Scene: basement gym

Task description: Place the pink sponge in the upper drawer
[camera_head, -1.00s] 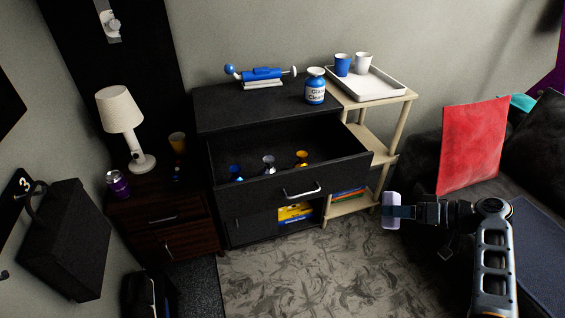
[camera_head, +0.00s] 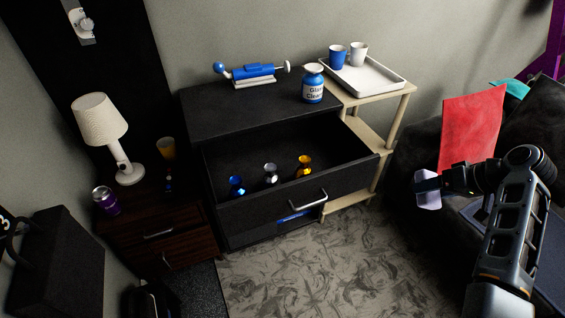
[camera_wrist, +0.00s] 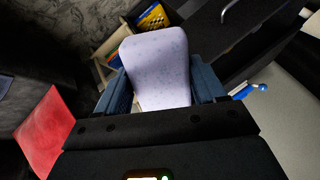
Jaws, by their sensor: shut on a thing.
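A pale lilac-pink sponge (camera_wrist: 157,65) is clamped between the two blue fingers of my gripper (camera_wrist: 163,92) in the wrist view. In the head view the sponge (camera_head: 428,192) shows at the tip of my gripper (camera_head: 440,186), on the right, above the floor and in front of the sofa. The upper drawer (camera_head: 250,208) of the black dresser is pulled open. It lies to the left of my gripper, with clear space between them. Inside it stand a blue cup-like piece (camera_head: 237,185), a silver one (camera_head: 271,173) and a gold one (camera_head: 305,165).
The patterned rug (camera_head: 310,265) is clear.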

